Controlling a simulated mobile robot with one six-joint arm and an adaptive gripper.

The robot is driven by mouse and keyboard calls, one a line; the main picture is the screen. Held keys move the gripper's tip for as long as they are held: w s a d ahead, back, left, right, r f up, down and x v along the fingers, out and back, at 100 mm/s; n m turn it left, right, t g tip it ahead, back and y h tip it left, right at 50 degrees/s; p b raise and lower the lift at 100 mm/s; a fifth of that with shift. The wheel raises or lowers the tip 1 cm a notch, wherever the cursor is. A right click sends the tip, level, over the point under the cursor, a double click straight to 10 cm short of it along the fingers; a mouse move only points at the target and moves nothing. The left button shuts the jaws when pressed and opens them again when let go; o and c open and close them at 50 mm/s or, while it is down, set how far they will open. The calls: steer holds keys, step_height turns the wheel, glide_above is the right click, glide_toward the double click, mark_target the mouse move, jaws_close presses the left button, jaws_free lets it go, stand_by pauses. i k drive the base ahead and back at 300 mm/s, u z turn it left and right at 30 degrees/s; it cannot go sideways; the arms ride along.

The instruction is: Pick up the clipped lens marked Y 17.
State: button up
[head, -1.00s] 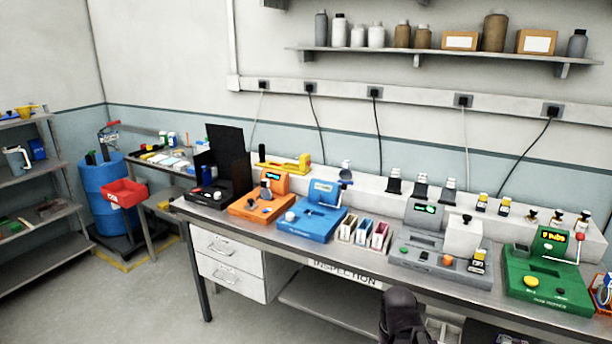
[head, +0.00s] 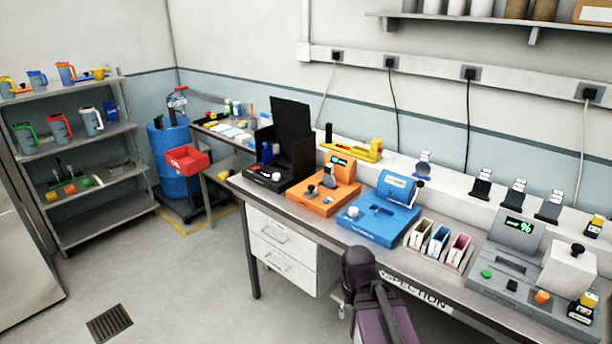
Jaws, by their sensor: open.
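I cannot make out the mark Y 17 on anything in the head view. Several small black pieces with grey upper parts, such as this one (head: 480,187), stand on the white ledge (head: 455,174) behind the bench machines. A round blue-grey piece (head: 424,161) stands on the same ledge, behind the blue machine (head: 380,210). Small yellow-and-black pieces show at the right, one on the ledge (head: 595,226) and one by the grey machine (head: 582,309). Which of these, if any, is the clipped lens is too small to tell. My arm shows at the bottom centre, but no gripper fingers show.
The bench (head: 345,237) also carries an orange machine (head: 325,190), a black open box (head: 285,165), small coloured bins (head: 438,240) and a grey machine (head: 510,265). A grey shelf (head: 105,205) and a blue drum (head: 172,160) with a red bin (head: 187,159) stand left. Floor is clear before the drawers.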

mark_target(328, 180)
steer(key=u, duration=0.4)
steer(key=i, duration=0.8)
steer(key=u, duration=0.35)
